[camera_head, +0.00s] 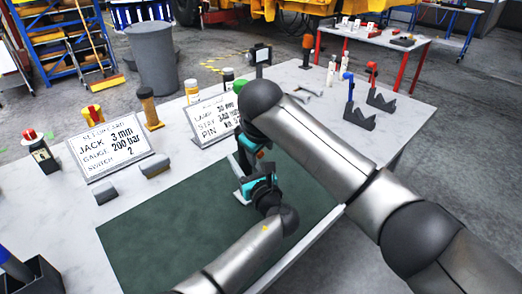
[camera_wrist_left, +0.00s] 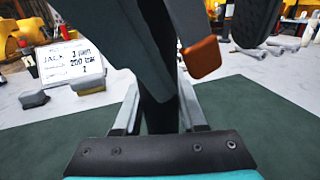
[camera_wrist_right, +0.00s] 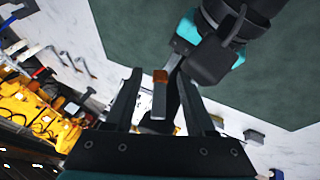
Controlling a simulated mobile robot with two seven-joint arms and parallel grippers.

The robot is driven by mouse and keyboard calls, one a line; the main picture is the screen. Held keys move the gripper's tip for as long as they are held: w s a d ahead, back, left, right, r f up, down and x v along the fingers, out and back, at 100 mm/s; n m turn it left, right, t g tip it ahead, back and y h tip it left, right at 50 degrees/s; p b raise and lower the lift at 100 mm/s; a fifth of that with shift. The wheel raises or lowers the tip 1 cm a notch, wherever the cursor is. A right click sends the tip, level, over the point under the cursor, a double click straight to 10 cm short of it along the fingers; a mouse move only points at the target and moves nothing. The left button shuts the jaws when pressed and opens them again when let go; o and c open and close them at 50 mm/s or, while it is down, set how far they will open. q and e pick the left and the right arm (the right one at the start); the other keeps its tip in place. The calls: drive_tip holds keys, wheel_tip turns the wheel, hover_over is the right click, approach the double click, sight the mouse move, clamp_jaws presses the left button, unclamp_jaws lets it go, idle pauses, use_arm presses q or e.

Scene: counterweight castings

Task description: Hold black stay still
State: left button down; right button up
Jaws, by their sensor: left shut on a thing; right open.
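The black stay (camera_wrist_left: 158,100) stands as a dark upright bar between the fingers of my left gripper (camera_wrist_left: 158,118), which is shut on it. In the head view my left gripper (camera_head: 258,187) is low over the green mat, and the stay is mostly hidden by my arms. My right gripper (camera_head: 246,150) is just beyond the left one. In the right wrist view its fingers (camera_wrist_right: 165,105) are apart, with a dark part of the stay (camera_wrist_right: 172,112) between or behind them; contact cannot be told. A small orange part (camera_wrist_left: 202,57) shows close to the stay.
The green mat (camera_head: 150,235) is largely bare. Two sign boards (camera_head: 110,152) (camera_head: 212,118) stand behind it, with grey blocks (camera_head: 155,165) in front. Bottles and jars line the back. Black notched stands (camera_head: 360,115) are at the right. A dark bin (camera_head: 32,275) is at the lower left.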

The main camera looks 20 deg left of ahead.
clamp_jaws()
idle(0.5)
